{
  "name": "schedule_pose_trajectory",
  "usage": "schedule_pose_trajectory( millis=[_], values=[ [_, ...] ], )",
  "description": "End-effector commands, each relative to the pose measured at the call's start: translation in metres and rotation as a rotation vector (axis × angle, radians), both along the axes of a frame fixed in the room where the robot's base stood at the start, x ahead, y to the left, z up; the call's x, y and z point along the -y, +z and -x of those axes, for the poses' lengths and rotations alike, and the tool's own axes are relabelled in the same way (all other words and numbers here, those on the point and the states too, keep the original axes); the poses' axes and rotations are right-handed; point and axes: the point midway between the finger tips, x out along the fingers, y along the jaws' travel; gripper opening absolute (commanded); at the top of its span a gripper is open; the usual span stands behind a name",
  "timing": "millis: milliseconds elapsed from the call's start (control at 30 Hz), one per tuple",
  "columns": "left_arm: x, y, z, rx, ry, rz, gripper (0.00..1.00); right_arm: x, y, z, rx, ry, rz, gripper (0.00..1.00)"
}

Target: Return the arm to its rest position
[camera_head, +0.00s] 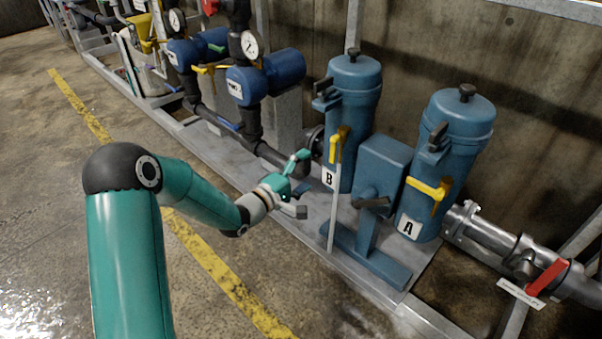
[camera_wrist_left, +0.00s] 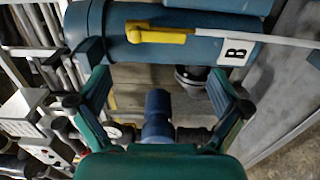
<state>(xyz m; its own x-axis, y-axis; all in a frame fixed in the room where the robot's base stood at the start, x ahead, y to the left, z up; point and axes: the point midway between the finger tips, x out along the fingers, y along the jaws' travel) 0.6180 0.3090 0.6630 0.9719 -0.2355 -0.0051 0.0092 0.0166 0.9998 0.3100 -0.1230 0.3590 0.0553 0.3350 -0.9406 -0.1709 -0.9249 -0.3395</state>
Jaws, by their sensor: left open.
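My left gripper (camera_head: 298,186) is in the middle of the head view, at the end of the green arm (camera_head: 205,200) that comes in from the left. Its fingers are spread and nothing is between them. It is in front of and to the left of the blue filter canister B (camera_head: 350,110). In the left wrist view, the two green fingers (camera_wrist_left: 168,100) stand apart, with canister B (camera_wrist_left: 200,48) and its yellow-handled valve lever (camera_wrist_left: 160,33) just beyond them. The right gripper does not show.
Blue canister A (camera_head: 455,135) stands right of B, with a blue box (camera_head: 382,165) between them. Blue pumps (camera_head: 265,77) and gauges are behind left. A red-handled valve (camera_head: 547,277) is at lower right. The concrete floor (camera_head: 60,130) with a yellow line is clear on the left.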

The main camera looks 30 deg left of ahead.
Motion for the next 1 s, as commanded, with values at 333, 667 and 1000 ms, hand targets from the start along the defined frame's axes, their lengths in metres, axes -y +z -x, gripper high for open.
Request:
schedule_pose_trajectory(
  millis=[333,667,1000],
  values=[
    [-0.004,0.000,0.016,0.001,0.000,0.000,1.00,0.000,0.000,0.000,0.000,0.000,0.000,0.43],
    [-0.004,0.000,0.016,0.001,0.001,0.000,1.00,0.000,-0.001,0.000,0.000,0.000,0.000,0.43],
    [0.078,-0.051,0.017,-0.115,-0.121,0.076,1.00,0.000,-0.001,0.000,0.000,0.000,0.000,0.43]
  ],
)
